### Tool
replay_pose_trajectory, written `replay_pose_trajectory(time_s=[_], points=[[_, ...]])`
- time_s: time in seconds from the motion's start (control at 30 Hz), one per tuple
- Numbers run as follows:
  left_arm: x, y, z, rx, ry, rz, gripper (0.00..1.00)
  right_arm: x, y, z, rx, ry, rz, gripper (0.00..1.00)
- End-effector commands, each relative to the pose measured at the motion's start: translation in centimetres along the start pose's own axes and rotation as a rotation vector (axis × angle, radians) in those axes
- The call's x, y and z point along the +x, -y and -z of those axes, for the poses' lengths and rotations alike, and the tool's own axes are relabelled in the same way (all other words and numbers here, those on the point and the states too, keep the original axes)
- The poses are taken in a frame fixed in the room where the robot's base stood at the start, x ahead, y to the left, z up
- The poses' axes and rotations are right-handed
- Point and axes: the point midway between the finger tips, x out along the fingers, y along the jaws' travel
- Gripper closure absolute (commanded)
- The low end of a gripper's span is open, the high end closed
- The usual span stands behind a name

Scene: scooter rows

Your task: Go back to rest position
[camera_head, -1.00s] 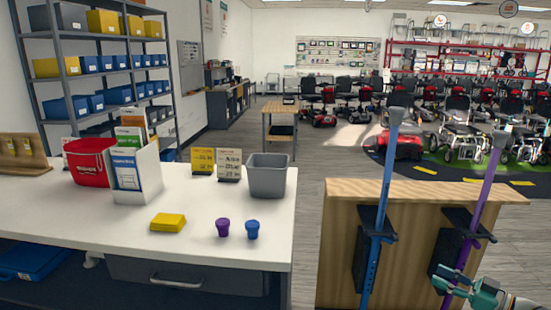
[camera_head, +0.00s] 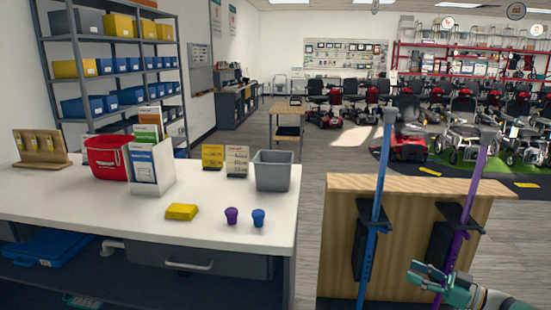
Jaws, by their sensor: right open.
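My right gripper (camera_head: 413,274) is at the lower right in the head view, with its teal arm coming in from the bottom right corner. Its fingers are apart and point left, with nothing seen between them. It overlaps the lower shaft of the purple cane (camera_head: 470,205) in the picture; whether it touches the cane I cannot tell. The blue cane (camera_head: 380,200) stands upright to the left, in a black holder on the wooden panel (camera_head: 410,205). The purple cane leans slightly in a second black holder. My left gripper is out of view.
A white counter (camera_head: 90,205) at left holds a red bin (camera_head: 107,158), a grey bin (camera_head: 273,170), a yellow block (camera_head: 181,212), and a purple (camera_head: 231,216) and a blue cap (camera_head: 258,218). Clear floor lies between counter and panel. Scooters stand farther back.

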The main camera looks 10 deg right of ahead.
Motion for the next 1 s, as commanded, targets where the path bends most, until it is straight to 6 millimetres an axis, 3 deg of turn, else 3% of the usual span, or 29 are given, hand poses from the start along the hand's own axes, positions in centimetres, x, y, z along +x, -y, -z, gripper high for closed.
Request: replay_pose_trajectory(time_s=[0.17,0.33,0.43,0.53,0.63,0.77,0.9,1.0], points=[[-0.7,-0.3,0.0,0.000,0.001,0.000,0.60,5.9,3.5,0.4,0.105,-0.063,0.074,0.58],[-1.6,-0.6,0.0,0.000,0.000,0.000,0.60,13.7,8.2,-0.7,0.326,-0.134,0.056,0.58],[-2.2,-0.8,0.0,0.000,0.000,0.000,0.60,18.1,11.9,-3.6,0.496,-0.113,-0.039,0.58],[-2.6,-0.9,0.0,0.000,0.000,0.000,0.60,20.4,16.2,-8.6,0.654,0.002,-0.175,0.58],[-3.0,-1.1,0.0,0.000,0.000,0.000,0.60,20.0,21.2,-14.4,0.778,0.191,-0.311,0.58],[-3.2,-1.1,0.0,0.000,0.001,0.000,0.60,16.2,27.7,-21.0,0.881,0.473,-0.447,0.58],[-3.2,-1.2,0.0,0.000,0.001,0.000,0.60,9.7,34.5,-25.9,0.959,0.785,-0.547,0.58],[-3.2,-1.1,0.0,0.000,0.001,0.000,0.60,4.9,38.5,-27.8,1.000,0.981,-0.590,0.58]])
